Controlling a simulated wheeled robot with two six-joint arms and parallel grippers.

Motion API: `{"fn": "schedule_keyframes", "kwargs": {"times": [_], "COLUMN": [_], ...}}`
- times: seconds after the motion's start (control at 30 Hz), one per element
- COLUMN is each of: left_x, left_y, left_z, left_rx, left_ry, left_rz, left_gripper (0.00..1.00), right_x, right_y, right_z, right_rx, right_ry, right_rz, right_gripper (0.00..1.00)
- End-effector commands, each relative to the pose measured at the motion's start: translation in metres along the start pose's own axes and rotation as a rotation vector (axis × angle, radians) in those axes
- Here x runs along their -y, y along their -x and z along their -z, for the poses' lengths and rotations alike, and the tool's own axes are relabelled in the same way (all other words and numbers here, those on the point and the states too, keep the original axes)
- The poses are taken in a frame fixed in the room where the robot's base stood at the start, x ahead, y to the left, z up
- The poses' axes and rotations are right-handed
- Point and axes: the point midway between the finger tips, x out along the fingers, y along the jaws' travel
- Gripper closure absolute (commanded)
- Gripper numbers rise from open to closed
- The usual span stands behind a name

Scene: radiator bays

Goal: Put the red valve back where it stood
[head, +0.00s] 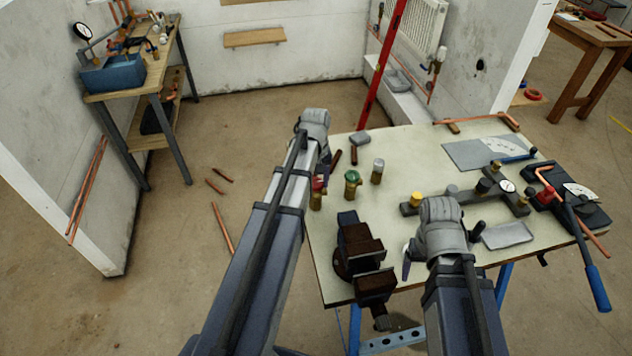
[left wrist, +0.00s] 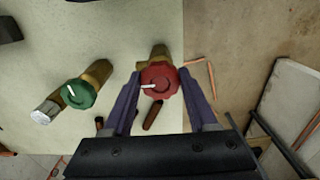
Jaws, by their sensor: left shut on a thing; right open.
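The red valve (head: 317,190), with a red handwheel on a brass body, is near the left edge of the grey-green table, partly hidden by my left arm. In the left wrist view the red valve (left wrist: 158,80) sits between the two purple fingers of my left gripper (left wrist: 158,92), which is shut on it. Whether its base touches the table is unclear. A green valve (head: 352,183) stands just right of it, and a grey-capped valve (head: 377,170) stands further right. My right gripper (head: 441,248) is open over the table's front part, beside the vise.
A dark vise (head: 359,252) is at the table's front left. A grey tray (head: 508,235), a pipe bender (head: 578,215) and a red level (head: 383,65) are nearby. Copper pipes (head: 222,228) lie on the floor.

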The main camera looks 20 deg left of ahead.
Motion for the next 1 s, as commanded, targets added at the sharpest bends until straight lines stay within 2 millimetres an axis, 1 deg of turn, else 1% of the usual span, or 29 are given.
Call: {"fn": "schedule_keyframes", "kwargs": {"times": [0.07,0.1,0.4,0.77,0.87,1.0], "left_x": [0.0,0.0,0.0,0.0,0.0,0.0], "left_y": [0.001,0.001,0.0,0.003,0.009,0.022], "left_z": [0.0,0.0,0.0,0.0,0.0,0.0], "left_rx": [0.0,0.0,0.0,0.0,0.0,0.0], "left_ry": [0.0,0.0,0.0,0.0,0.0,0.0], "left_rz": [0.0,0.0,0.0,0.0,0.0,0.0], "left_gripper": [1.0,0.41,0.07,0.07,0.07,0.07], "right_x": [0.0,0.0,0.0,0.0,-0.001,-0.002], "right_y": [0.001,0.001,0.0,0.003,0.009,0.022], "right_z": [0.0,0.0,0.0,0.0,-0.001,-0.001], "right_rx": [0.0,0.0,0.0,0.0,0.0,0.0], "right_ry": [0.0,0.0,0.0,0.0,0.0,0.001], "right_rz": [0.0,0.0,0.0,0.0,0.0,0.0], "right_gripper": [0.2,0.2,0.2,0.2,0.2,0.2]}}
